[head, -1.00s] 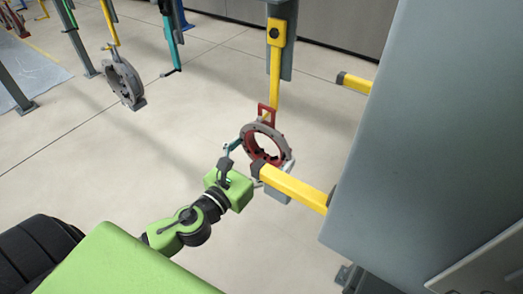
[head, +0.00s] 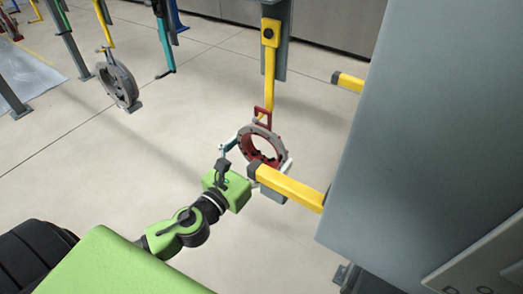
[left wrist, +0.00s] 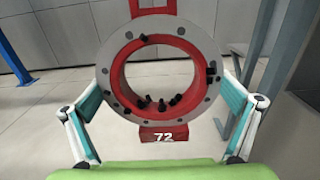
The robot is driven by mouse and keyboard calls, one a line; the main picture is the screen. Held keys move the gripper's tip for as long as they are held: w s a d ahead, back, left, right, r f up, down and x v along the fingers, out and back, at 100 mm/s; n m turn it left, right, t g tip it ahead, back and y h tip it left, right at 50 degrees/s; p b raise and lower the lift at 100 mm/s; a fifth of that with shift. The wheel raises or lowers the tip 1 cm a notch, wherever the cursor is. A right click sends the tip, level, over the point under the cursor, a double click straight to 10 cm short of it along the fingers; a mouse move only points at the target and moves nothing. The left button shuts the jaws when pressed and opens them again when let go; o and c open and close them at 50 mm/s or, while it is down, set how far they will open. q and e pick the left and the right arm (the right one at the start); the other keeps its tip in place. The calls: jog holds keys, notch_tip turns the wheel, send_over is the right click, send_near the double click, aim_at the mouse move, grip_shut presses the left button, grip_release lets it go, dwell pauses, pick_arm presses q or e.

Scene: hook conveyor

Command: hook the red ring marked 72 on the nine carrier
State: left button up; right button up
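The red ring (head: 275,133) has a grey bolted face and a red square loop (head: 263,114) on top. In the left wrist view the ring (left wrist: 116,75) faces me upright, with 72 on its red bottom block (left wrist: 164,137). My left gripper (head: 258,155) has one finger on each side of the ring, seemingly against its rim, and holds it off the floor. A yellow carrier (head: 269,75) hangs above; its lower end overlaps the loop. I cannot tell whether the hook is through the loop. No nine is readable on it. My right gripper is out of view.
A yellow bar (head: 290,187) sticks out from a large grey panel (head: 425,110) and passes close to the ring. A second yellow bar (head: 349,82) is higher up. A grey ring (head: 118,82) hangs from another carrier at left. The floor between is clear.

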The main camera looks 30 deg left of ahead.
pick_arm(q)
jog(key=shift+f, duration=0.2)
jog(key=shift+s, duration=0.7)
jog(key=s+a, duration=0.1)
jog(key=s, duration=0.9)
jog(key=shift+s+a+r, duration=0.15)
jog(key=shift+s+a, duration=0.1)
jog(key=shift+a, duration=0.05)
jog(key=s+a+f+n+g+y, duration=0.25)
jog(key=f+n, duration=0.35)
jog(key=f, duration=0.7)
jog(key=s+a+f+n+g+y, duration=0.1)
jog(key=s+a+f+n+g, duration=0.4)
jog(key=f, duration=0.8)
jog(key=a+f+n+g+y, duration=0.1)
jog(key=a+f+n, duration=0.1)
jog(key=f+n, duration=0.75)
jog(key=s+d+f+n+g+h, duration=0.1)
jog(key=s+d+f+n+g, duration=0.3)
jog(key=s+f+n, duration=0.3)
jog(key=s+d+f+n+g+h, duration=0.1)
jog(key=s+d+f+n+g, duration=0.3)
jog(key=s+f, duration=1.2)
notch_tip(320, 180, down, 2)
jog(key=d+n, duration=0.2)
jog(key=n, duration=0.1)
jog(key=shift+s+d+f+n, duration=0.2)
jog(key=shift+s+d+n, duration=0.15)
jog(key=shift+d, duration=0.05)
